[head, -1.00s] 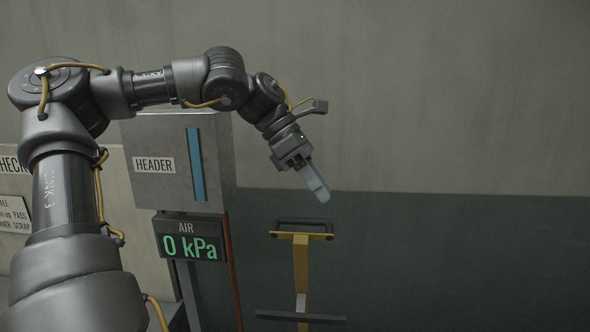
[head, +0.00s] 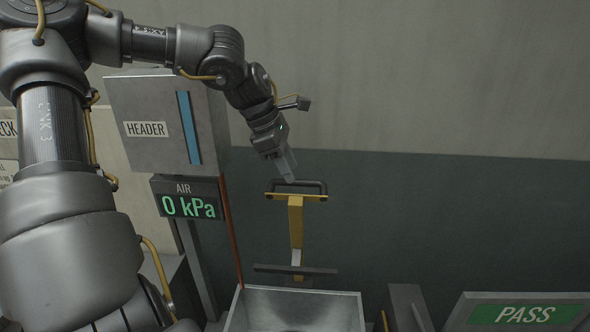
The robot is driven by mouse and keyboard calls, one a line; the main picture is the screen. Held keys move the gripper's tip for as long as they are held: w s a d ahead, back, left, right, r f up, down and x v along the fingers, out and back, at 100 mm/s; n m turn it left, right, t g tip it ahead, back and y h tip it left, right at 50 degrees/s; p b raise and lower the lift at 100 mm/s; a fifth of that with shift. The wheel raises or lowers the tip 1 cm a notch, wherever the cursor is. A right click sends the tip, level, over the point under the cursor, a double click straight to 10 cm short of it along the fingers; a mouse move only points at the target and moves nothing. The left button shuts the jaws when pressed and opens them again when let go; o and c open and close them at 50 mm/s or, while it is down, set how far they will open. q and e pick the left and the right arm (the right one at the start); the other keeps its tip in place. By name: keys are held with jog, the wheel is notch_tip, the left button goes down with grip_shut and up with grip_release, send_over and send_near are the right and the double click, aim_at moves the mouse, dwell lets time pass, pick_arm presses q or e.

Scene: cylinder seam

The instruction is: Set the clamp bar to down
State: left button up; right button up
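The clamp bar appears as a yellow upright arm (head: 296,222) with a dark loop handle (head: 313,184) across its top, standing raised in front of the dark green wall. A dark crossbar (head: 318,270) sits at its lower end. My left gripper (head: 288,170) points down at the handle from above. Its pale fingertips overlap the handle's left part in the head view; whether they touch it I cannot tell. The fingers show nearly edge-on, so their opening is not visible. My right gripper is not in view.
A grey HEADER box (head: 155,105) with a blue strip stands left, above an AIR display (head: 188,199) reading 0 kPa. An open metal box (head: 245,312) lies below the clamp. A green PASS sign (head: 524,314) is at lower right. The wall area right of the clamp is clear.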

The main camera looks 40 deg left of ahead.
pick_arm(q)
jog(key=shift+p+x, duration=0.35)
jog(key=shift+x, duration=1.05)
jog(key=shift+d, duration=0.1)
grip_shut()
